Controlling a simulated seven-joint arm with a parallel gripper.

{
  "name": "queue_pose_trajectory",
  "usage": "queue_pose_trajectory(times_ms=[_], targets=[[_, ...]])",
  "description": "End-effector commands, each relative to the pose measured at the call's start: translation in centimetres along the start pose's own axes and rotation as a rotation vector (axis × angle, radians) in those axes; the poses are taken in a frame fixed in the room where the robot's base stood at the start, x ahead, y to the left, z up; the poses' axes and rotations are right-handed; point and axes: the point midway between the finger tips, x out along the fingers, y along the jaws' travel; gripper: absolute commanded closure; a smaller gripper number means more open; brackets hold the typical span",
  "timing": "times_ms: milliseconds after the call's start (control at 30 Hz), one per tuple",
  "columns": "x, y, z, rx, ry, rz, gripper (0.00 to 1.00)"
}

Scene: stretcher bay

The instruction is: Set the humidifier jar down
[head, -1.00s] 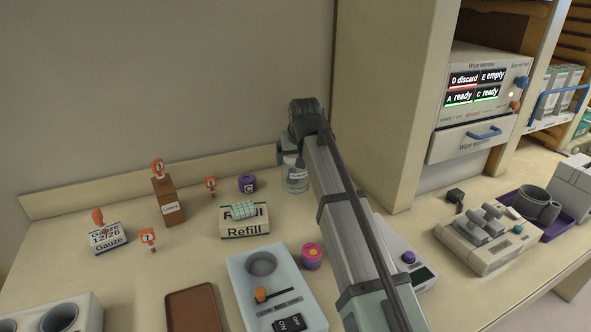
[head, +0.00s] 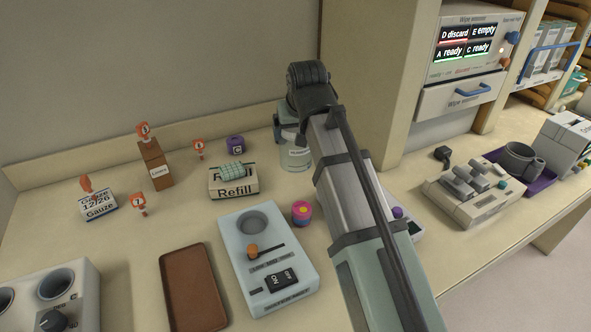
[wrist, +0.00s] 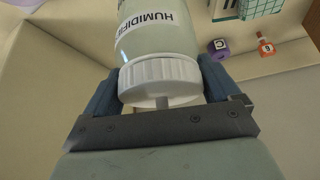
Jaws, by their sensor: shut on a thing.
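The humidifier jar (head: 297,157) is a pale green-grey jar with a white label, below the end of my arm by the wall corner in the head view. In the wrist view the jar (wrist: 158,32) shows its "HUMIDIFI..." label and a ribbed white cap (wrist: 160,80) with a short stem. My gripper (wrist: 158,88) is shut on the jar, its blue fingers on either side of the cap. In the head view my gripper (head: 290,133) partly hides the jar's top. Whether the jar's base touches the counter I cannot tell.
A purple roll marked C (head: 235,145) and the Refill box (head: 233,182) stand left of the jar. A pink round container (head: 301,214) and a pale device with an ON/OFF switch (head: 265,262) are nearer. The tall side panel (head: 370,80) stands close right.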

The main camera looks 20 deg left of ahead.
Motion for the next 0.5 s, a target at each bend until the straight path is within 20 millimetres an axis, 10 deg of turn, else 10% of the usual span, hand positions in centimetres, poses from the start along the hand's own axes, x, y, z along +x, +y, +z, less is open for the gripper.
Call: queue_pose_trajectory(times_ms=[500], targets=[[5.0, 0.0, 2.7, -0.001, 0.001, 0.000, 0.60]])
